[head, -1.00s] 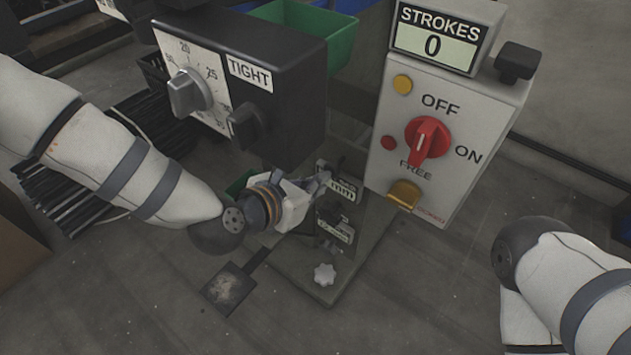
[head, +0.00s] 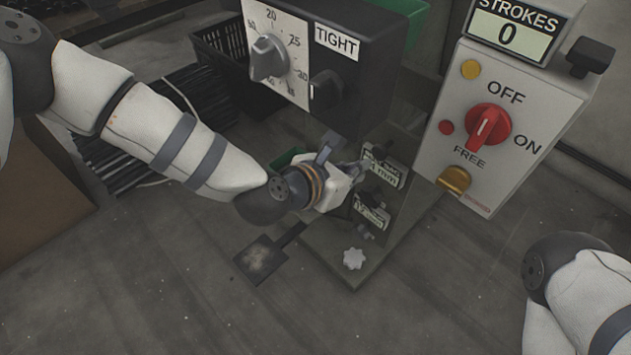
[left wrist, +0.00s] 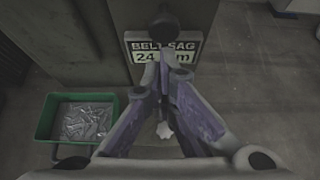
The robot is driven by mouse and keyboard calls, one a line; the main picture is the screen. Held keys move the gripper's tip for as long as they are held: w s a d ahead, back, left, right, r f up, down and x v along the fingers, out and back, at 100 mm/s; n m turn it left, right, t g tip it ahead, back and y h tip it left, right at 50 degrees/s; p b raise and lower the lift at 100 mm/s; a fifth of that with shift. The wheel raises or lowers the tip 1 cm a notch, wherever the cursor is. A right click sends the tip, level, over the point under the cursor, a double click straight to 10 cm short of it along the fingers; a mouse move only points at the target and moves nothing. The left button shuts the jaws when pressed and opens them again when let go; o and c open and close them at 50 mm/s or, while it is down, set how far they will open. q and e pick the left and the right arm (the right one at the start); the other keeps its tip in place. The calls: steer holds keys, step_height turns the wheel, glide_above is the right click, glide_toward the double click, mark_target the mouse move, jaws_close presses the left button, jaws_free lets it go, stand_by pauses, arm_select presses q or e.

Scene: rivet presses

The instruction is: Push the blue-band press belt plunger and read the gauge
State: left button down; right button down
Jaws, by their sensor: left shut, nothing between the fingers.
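In the left wrist view the press's gauge plate (left wrist: 150,53) reads "BELT SAG", with "24", a hidden part and "m" below. A black round knob (left wrist: 167,27), likely the belt plunger, stands out just above the plate. My left gripper (left wrist: 165,68) is shut and empty, its tips in front of the plate and below the knob; I cannot tell whether they touch anything. In the head view my left gripper (head: 362,166) is beside the gauge plate (head: 388,172), whose text shows only partly. No blue band is visible. My right gripper is out of view.
A black box (head: 365,80) with a dial and "TIGHT" label overhangs my left gripper. At right a control box (head: 510,110) has a red switch and a counter (head: 512,30) reading 0. A green bin (left wrist: 75,118) of metal pieces stands below. A white star knob (head: 354,259) is lower.

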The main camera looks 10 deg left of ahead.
arm_select(q)
steer(key=p+v, duration=0.2)
steer(key=v, duration=0.8)
steer(key=shift+f, duration=0.1)
